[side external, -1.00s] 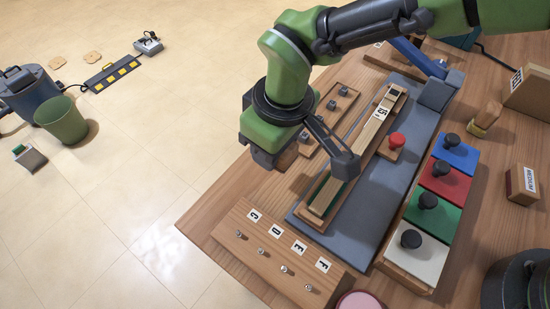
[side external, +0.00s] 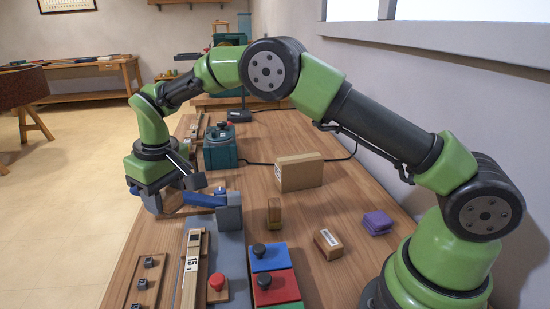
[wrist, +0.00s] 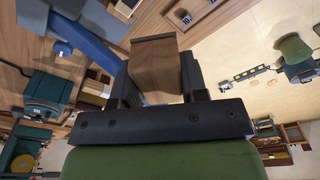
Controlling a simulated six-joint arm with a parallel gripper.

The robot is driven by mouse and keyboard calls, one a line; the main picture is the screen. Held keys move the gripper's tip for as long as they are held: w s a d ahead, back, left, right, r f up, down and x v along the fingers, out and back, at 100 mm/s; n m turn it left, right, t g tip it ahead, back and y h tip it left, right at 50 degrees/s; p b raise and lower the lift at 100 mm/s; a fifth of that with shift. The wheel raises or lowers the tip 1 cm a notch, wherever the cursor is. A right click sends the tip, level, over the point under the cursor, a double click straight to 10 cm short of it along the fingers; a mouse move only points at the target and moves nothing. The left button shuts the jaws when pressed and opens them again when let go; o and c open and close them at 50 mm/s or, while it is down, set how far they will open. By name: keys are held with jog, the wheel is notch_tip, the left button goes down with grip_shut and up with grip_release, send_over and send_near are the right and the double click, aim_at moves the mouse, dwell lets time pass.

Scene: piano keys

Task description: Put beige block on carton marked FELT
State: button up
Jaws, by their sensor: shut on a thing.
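My gripper (side external: 160,203) hangs past the far left side of the grey work mat, beside a blue-handled clamp (side external: 228,213). In the wrist view, my gripper (wrist: 157,80) is shut on a brown wooden block (wrist: 155,68), held between its two dark fingers. The block looks brown in shade; I cannot tell if it is the beige block. A cardboard carton (side external: 300,173) with a small label stands upright on the bench, right of my gripper; its label is too small to read. A smaller labelled carton (side external: 328,243) lies nearer.
A brown block with a yellowish base (side external: 274,212) stands before the larger carton. Purple pieces (side external: 377,222) lie to the right. A teal machine (side external: 220,148) stands behind. Blue and red knobbed blocks (side external: 270,258) and a long key (side external: 192,265) lie in front.

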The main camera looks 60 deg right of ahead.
jog(key=d+m, duration=0.1)
jog(key=d, duration=0.2)
jog(key=w+d+r+m, duration=0.1)
jog(key=d, duration=0.3)
jog(key=d+m, duration=0.1)
jog(key=d, duration=0.2)
jog(key=shift+w+d+r, duration=0.25)
jog(key=shift+d+r, duration=0.05)
jog(key=s+d+r+m, duration=0.1)
jog(key=d+r+m, duration=0.15)
jog(key=d, duration=0.75)
jog(key=m+h, duration=0.1)
jog(key=m, duration=0.4)
send_over(302, 161)
jog(key=f, duration=0.3)
jog(key=shift+s+a+f, duration=0.2)
jog(key=shift+f, duration=2.45)
jog(key=shift+f, duration=0.15)
jog(key=o, duration=0.9)
